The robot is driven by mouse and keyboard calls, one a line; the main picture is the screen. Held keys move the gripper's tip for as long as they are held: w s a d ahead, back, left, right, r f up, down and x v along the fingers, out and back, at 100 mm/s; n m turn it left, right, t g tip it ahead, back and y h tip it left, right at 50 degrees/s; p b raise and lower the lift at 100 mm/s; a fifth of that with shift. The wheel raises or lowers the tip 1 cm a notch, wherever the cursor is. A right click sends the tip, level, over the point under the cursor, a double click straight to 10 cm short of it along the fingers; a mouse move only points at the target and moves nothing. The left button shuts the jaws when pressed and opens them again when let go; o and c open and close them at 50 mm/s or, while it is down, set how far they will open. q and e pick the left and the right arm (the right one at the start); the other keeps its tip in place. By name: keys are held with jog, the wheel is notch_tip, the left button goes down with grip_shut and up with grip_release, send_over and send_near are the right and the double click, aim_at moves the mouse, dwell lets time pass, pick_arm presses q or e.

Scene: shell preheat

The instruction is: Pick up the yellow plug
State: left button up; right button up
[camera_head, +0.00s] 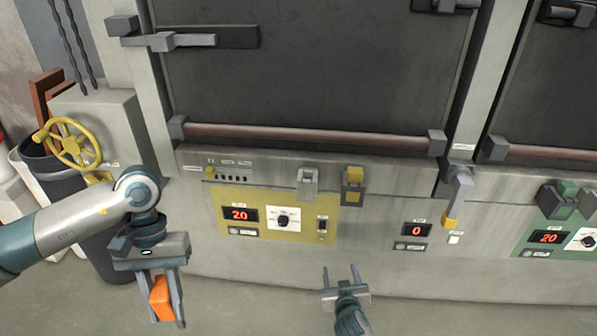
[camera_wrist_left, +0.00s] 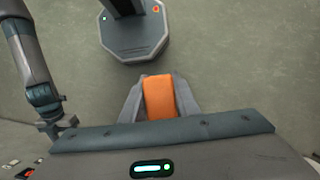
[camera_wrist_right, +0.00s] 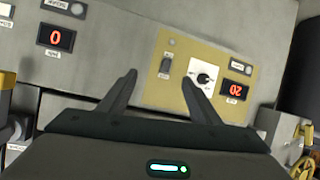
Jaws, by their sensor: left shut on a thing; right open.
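A yellow and dark block-shaped fitting (camera_head: 353,180), which looks like the yellow plug, sits on the ledge above the yellow control panel (camera_head: 262,222). I cannot tell how it is seated, and I cannot make it out in the wrist views. My right gripper (camera_head: 340,270) is open and empty, low in front of the machine, below the fitting and apart from it. It also shows in the right wrist view (camera_wrist_right: 158,82), facing the panel. My left gripper (camera_head: 167,320) is shut on an orange block (camera_head: 160,298), which also shows between its fingers in the left wrist view (camera_wrist_left: 159,97).
A grey fitting (camera_head: 307,183) stands just left of the yellow one. A yellow handwheel (camera_head: 72,145) and dark bin (camera_head: 60,190) stand at left. The floor in front is clear.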

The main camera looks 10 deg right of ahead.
aim_at(159, 294)
pick_arm(q)
jog(key=r, duration=0.3)
jog(key=shift+w+p, duration=0.2)
jog(key=shift+p, duration=0.1)
jog(key=shift+r, duration=0.95)
pick_arm(e)
jog(key=w+d+r+m+t+h, duration=0.1)
jog(key=w+r+t, duration=0.1)
jog(key=r, duration=1)
jog(key=w+d+r+m+t+h, duration=0.1)
jog(key=w+r+t, duration=0.1)
jog(key=r, duration=1)
jog(key=shift+w+d+r+m+h, duration=0.25)
jog(key=shift+w+r+m+h, duration=0.15)
jog(key=shift+w, duration=0.35)
pick_arm(q)
jog(key=shift+w, duration=0.15)
pick_arm(e)
jog(key=shift+r, duration=0.1)
